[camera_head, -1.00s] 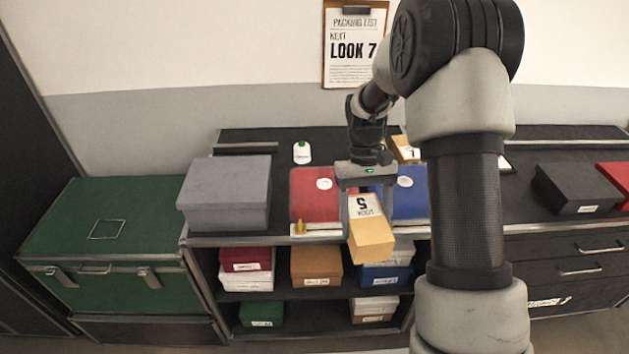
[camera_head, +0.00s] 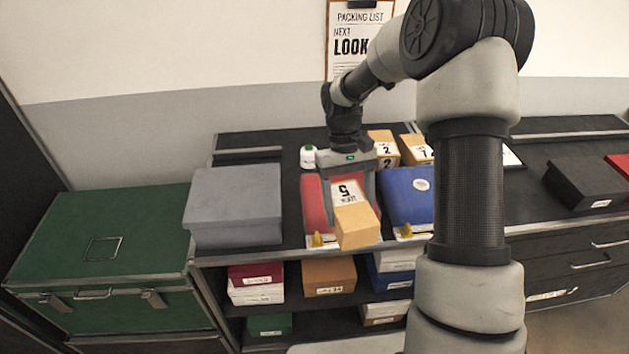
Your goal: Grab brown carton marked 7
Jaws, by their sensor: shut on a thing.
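A brown carton (camera_head: 357,226) hangs in my gripper (camera_head: 347,193), which is shut on it. Its white label is upside down in the picture and seems to read 5. It is held above the front of the red case (camera_head: 314,202), tilted towards the camera. Two more brown cartons stand at the back of the bench. The left one (camera_head: 383,143) shows a 2. The right one (camera_head: 412,147) has a label that looks like a 7, but it is small and partly hidden by my arm.
A grey box (camera_head: 233,205) stands left of the red case, and a blue case (camera_head: 408,195) to its right. A white-bodied, green-topped item (camera_head: 308,156) stands behind. Shelves below hold several boxes. A green trunk (camera_head: 105,235) is at far left, a black box (camera_head: 585,180) at right.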

